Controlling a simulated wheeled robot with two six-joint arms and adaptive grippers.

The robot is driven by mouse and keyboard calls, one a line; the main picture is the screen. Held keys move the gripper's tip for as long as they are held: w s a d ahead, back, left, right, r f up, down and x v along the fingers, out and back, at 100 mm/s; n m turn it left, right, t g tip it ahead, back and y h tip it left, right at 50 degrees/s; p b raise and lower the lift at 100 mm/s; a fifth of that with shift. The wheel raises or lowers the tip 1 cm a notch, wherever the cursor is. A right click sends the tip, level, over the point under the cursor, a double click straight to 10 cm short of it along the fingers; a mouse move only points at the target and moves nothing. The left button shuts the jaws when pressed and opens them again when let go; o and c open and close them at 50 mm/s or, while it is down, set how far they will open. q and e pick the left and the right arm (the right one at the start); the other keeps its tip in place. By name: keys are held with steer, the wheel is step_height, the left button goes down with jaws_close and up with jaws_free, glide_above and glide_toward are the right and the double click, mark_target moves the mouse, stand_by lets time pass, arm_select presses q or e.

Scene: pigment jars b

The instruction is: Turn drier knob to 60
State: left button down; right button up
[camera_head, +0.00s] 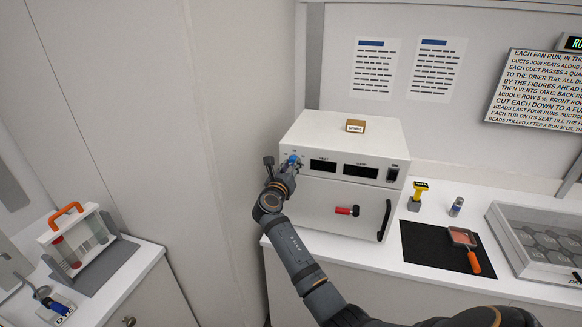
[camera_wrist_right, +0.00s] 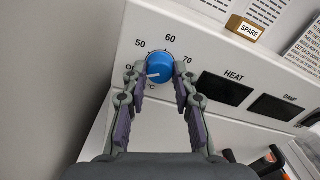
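The drier is a white box (camera_head: 345,145) on the counter. Its blue knob (camera_wrist_right: 160,67) is on the left of its front panel, with marks 50, 60 and 70 around it. The knob's white pointer line points left and slightly down, toward the "O" lettering below 50. The knob also shows in the head view (camera_head: 292,161), partly covered by my gripper. My right gripper (camera_wrist_right: 160,76) is open, with one fingertip on each side of the knob. I cannot tell whether the fingertips touch it. My left gripper is not in view.
Dark displays labelled HEAT (camera_wrist_right: 225,88) and DAMP (camera_wrist_right: 272,108) are right of the knob. A SPARE block (camera_head: 355,126) sits on top. A black handle (camera_head: 385,220) projects from the door. A wall stands close on the left; a black mat (camera_head: 425,245) lies right.

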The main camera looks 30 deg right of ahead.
jaws_close()
